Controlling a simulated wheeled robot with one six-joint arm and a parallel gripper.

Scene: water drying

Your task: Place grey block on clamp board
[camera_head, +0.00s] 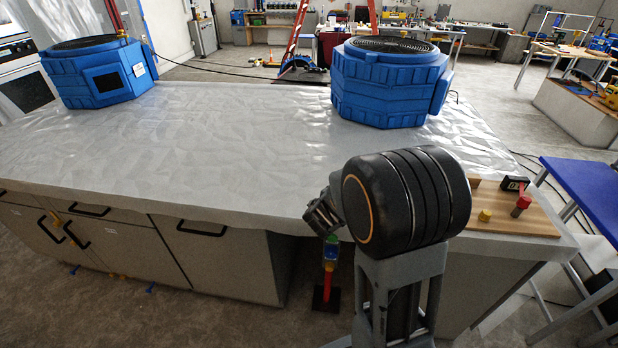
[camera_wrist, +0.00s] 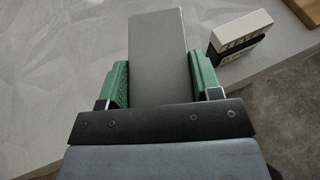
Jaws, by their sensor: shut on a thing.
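The grey block (camera_wrist: 158,55) is a long flat slab between the green fingers of my gripper (camera_wrist: 158,85) in the wrist view. The fingers are shut on its two sides, and its far end points up the picture. Whether it touches the table cannot be told. In the head view my black arm joint hides the block and the fingertips. The clamp board (camera_head: 535,218) is a wooden board at the table's right front corner, with a yellow piece (camera_head: 485,215) and a red-topped clamp (camera_head: 521,205) on it. My arm covers its left part.
The grey-covered table (camera_head: 220,150) has a wide clear middle. Two blue round-topped machines (camera_head: 390,85) (camera_head: 100,75) stand along its back. In the wrist view a black and white box (camera_wrist: 240,35) lies right of the block, near the table edge. A blue-topped stand (camera_head: 590,190) is at right.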

